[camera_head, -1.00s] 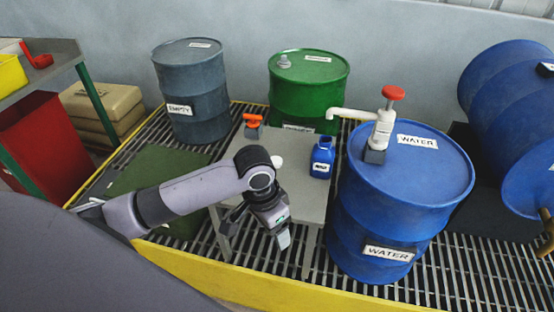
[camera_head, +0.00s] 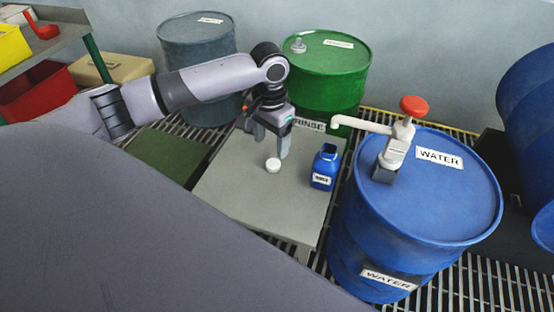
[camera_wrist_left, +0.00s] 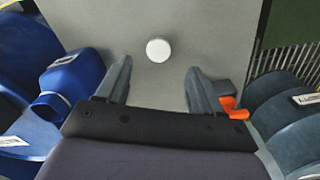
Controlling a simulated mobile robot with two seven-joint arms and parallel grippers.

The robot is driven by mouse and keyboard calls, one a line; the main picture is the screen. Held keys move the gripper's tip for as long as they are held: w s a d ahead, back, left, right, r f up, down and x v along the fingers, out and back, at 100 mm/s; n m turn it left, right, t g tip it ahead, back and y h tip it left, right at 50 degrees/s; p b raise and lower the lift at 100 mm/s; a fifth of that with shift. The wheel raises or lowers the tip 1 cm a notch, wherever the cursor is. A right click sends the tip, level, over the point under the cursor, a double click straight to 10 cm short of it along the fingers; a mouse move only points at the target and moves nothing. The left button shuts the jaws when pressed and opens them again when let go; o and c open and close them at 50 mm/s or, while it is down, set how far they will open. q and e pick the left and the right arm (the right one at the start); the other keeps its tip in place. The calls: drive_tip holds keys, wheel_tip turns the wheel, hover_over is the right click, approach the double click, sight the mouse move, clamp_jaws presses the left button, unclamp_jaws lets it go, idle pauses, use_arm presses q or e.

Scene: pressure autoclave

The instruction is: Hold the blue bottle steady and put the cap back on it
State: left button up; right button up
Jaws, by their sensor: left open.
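The blue bottle (camera_head: 323,168) stands upright and uncapped on a small grey table (camera_head: 240,200), left of the water drum. In the left wrist view the bottle (camera_wrist_left: 75,78) is outside the jaws, at the left. The round white cap (camera_head: 272,165) lies on the table, left of the bottle. My left gripper (camera_head: 265,142) is open and empty above the table, just behind the cap in the head view. In the left wrist view the cap (camera_wrist_left: 158,50) lies straight ahead between my open fingers (camera_wrist_left: 159,70). My right gripper is not in view.
A blue water drum (camera_head: 445,200) with a white hand pump (camera_head: 395,150) stands right of the table; its spout reaches toward the bottle. Green (camera_head: 345,75) and grey (camera_head: 195,40) drums stand behind. An orange object (camera_wrist_left: 230,107) sits beside one finger. The table's front is clear.

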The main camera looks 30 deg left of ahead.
sight(272, 164)
use_arm(q)
drive_tip(key=shift+f, duration=0.95)
drive_tip(key=shift+f+b, duration=0.3)
drive_tip(key=shift+f, duration=2.35)
drive_tip(key=c, duration=1.1)
